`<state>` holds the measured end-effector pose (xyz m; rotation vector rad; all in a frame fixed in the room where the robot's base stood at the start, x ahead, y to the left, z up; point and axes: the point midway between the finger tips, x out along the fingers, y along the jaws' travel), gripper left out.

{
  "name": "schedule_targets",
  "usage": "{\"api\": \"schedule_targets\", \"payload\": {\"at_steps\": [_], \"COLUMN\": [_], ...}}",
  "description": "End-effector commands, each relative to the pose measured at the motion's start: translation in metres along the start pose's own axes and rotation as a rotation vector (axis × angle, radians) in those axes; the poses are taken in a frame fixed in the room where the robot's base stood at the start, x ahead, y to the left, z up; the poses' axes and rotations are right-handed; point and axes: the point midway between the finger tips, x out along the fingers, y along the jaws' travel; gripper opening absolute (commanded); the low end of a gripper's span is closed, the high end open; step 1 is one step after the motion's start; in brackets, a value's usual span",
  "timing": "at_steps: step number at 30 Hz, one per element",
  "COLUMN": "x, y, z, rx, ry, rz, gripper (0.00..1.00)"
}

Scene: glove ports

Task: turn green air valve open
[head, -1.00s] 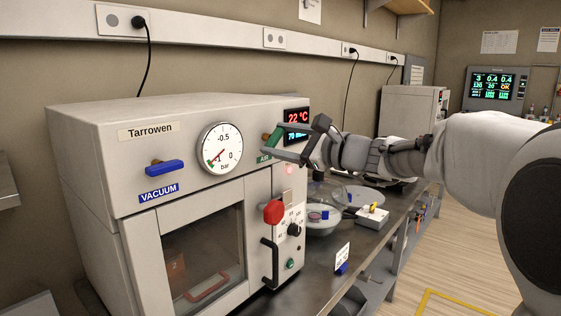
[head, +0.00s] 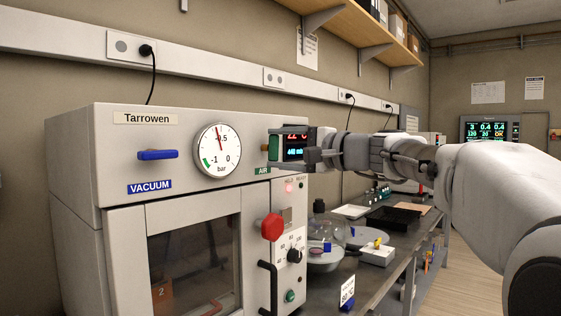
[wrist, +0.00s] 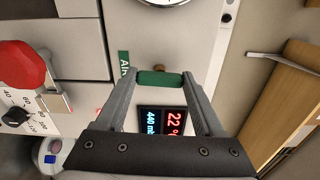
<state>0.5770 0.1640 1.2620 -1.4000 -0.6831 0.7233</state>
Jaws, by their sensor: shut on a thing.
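The green air valve handle (head: 273,147) is on the upper right of the vacuum oven's front, above the green AIR label (head: 262,171). It stands about upright on the panel. In the wrist view, the green handle (wrist: 160,79) lies between my two fingertips, with the AIR label (wrist: 124,64) beside it. My gripper (head: 275,146) is shut on the handle and reaches in from the right. The round gauge (head: 218,150) has its needle near -0.5 bar. The display (head: 295,147) is partly covered by my gripper and reads about 440 mbar.
The blue VACUUM handle (head: 158,155) lies horizontal at the left. A red knob (head: 272,227) and a black door handle (head: 268,285) stick out below the valve. A glass vessel (head: 328,235) and small items stand on the bench to the right.

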Motion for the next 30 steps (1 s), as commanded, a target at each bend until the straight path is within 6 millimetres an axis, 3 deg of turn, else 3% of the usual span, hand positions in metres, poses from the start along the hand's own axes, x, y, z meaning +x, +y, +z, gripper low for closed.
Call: {"api": "schedule_targets", "payload": {"at_steps": [21,22,26,30], "x": [0.0001,0.0001,0.0001,0.0001], "y": [0.0007,0.0007,0.0006,0.0004], "z": [0.0001,0.0001,0.0000,0.0000], "rx": [-0.076,-0.076,-0.074,-0.073], "ry": [-0.001,-0.001,-0.001,-0.001], "rz": [0.002,0.002,0.002,0.001], "gripper": [0.14,0.74,0.97,1.00]}}
